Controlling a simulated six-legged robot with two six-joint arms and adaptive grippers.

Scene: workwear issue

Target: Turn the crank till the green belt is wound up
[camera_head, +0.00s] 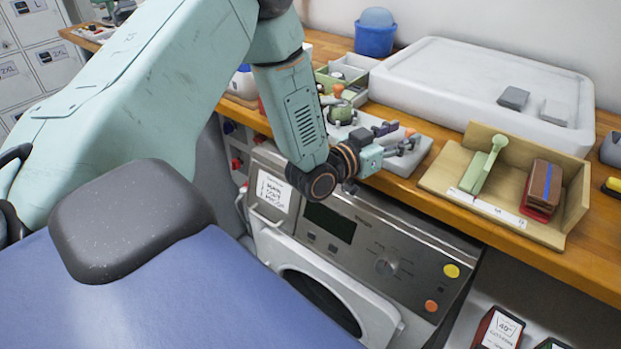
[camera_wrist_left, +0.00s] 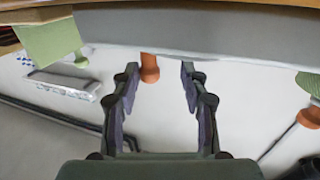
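A small green roll (camera_head: 341,112), which may be the belt, sits on a pale base on the bench, with an orange knob (camera_head: 338,90) just behind it. My left gripper (camera_head: 408,140) is over the pale base, to the right of the roll. It is open, with its two fingers apart in the wrist view (camera_wrist_left: 160,82). An orange peg (camera_wrist_left: 150,68) shows between and beyond the fingertips; I see no contact. A green piece with an orange end (camera_wrist_left: 310,118) is at the right edge there. I cannot tell which orange part is the crank handle. My right gripper is not in view.
A wooden tray (camera_head: 449,176) holding a green tool and a brown block stands to the right. A large white lidded box (camera_head: 480,75) and a blue tub (camera_head: 375,38) are behind. A machine with a control panel (camera_head: 385,245) is below the bench edge.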

